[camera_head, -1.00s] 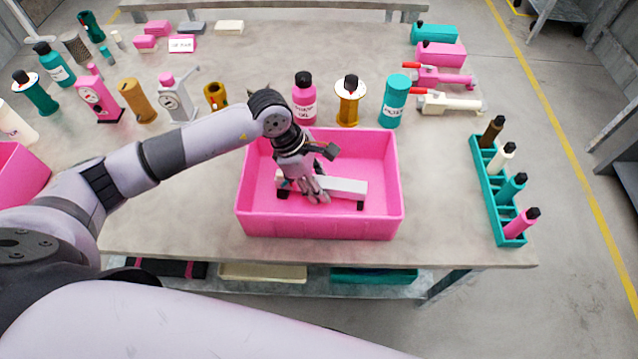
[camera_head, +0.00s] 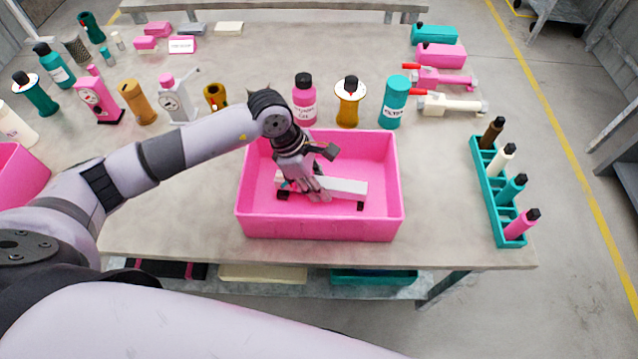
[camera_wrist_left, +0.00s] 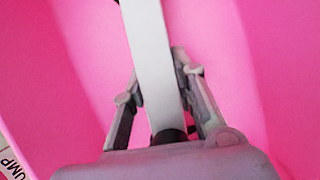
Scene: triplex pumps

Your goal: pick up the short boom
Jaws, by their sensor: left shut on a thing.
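The short boom is a white bar (camera_head: 346,186) with dark ends, lying low in the pink bin (camera_head: 320,227). My left gripper (camera_head: 318,193) reaches down into the bin and is shut on the bar left of its middle. In the left wrist view the bar (camera_wrist_left: 148,50) runs lengthwise between the two fingers of the left gripper (camera_wrist_left: 158,88), with a dark piece at its near end. Whether the bar touches the bin floor is hard to tell. My right gripper is not in view.
Bottles and a filter can (camera_head: 393,102) stand just behind the bin. A teal rack (camera_head: 498,190) with several bottles stands at the right table edge. Cream and pink tools (camera_head: 450,104) lie at the back right.

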